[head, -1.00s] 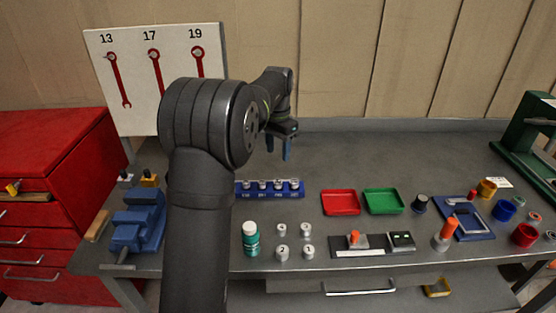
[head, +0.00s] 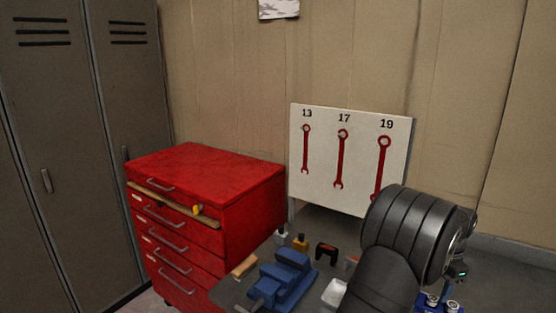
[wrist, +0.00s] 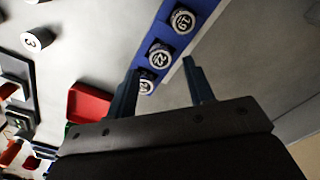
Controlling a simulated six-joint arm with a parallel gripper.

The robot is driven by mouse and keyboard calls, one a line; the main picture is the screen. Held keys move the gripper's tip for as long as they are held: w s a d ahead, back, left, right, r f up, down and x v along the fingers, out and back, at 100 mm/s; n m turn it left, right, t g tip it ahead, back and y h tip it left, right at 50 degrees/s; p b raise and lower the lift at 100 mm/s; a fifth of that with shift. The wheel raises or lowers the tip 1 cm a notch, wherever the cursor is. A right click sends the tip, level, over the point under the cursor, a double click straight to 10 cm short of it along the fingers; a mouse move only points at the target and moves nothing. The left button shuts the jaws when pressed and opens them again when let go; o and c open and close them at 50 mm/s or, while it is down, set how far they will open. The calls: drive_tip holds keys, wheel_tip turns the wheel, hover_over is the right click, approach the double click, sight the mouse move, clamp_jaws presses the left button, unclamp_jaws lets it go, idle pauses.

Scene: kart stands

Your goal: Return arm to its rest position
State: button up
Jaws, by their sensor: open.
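My gripper (wrist: 161,72) is open, with its two dark blue fingers apart and nothing held between them in the wrist view. Beyond the fingers is a blue rack (wrist: 183,47) holding round, numbered metal sockets (wrist: 160,55). One socket shows partly behind the left finger. In the head view, my arm fills the lower right, and only a small part of my gripper (head: 449,287) shows behind it. The rack shows there at the bottom edge (head: 433,301), partly cut off. I cannot tell the gap between fingertips and rack.
A red drawer cabinet (head: 215,180) and grey lockers (head: 60,150) stand at left. A blue vise (head: 287,279) sits on the bench near my arm. A wrench board (head: 350,155) stands behind. The wrist view shows a red tray (wrist: 88,103) and a loose socket (wrist: 37,40).

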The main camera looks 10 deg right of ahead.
sight(433, 298)
wheel_tip(433, 298, down, 4)
drive_tip(key=shift+r, duration=0.2)
wheel_tip(433, 298, up, 2)
drive_tip(key=shift+r, duration=0.95)
